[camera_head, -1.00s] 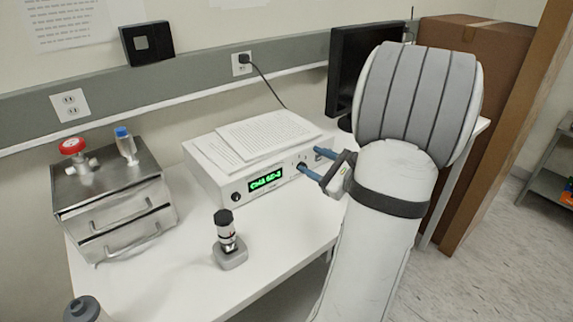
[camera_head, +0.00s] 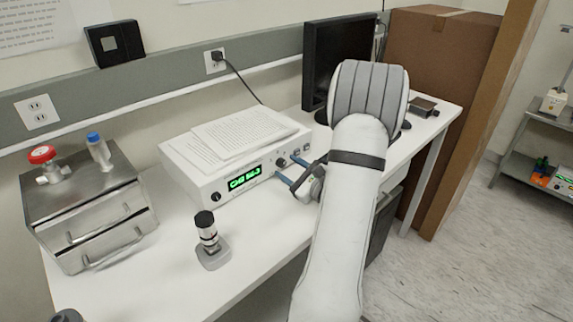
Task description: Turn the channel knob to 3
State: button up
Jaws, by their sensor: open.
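A white box-shaped device (camera_head: 209,188) stands on the table with a green lit display (camera_head: 244,179) on its front; its characters are too small to read surely. One dark knob (camera_head: 216,196) is left of the display and another dark knob (camera_head: 281,163) is right of it. I cannot tell which is the channel knob. My gripper (camera_head: 286,168) is open, its two blue fingers apart, pointing at the front panel near the right knob. I cannot tell whether the fingers touch it.
Papers (camera_head: 240,133) lie on the device. A metal drawer box (camera_head: 85,205) stands at left, and a small dark-topped instrument (camera_head: 209,240) stands in front of the device. A monitor (camera_head: 338,60) stands behind my arm.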

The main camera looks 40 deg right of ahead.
jog(key=shift+w, duration=0.85)
jog(key=shift+c, duration=0.2)
jog(key=c, duration=1)
jog(key=shift+o, duration=0.2)
jog(key=shift+m, duration=0.7)
jog(key=o, duration=1)
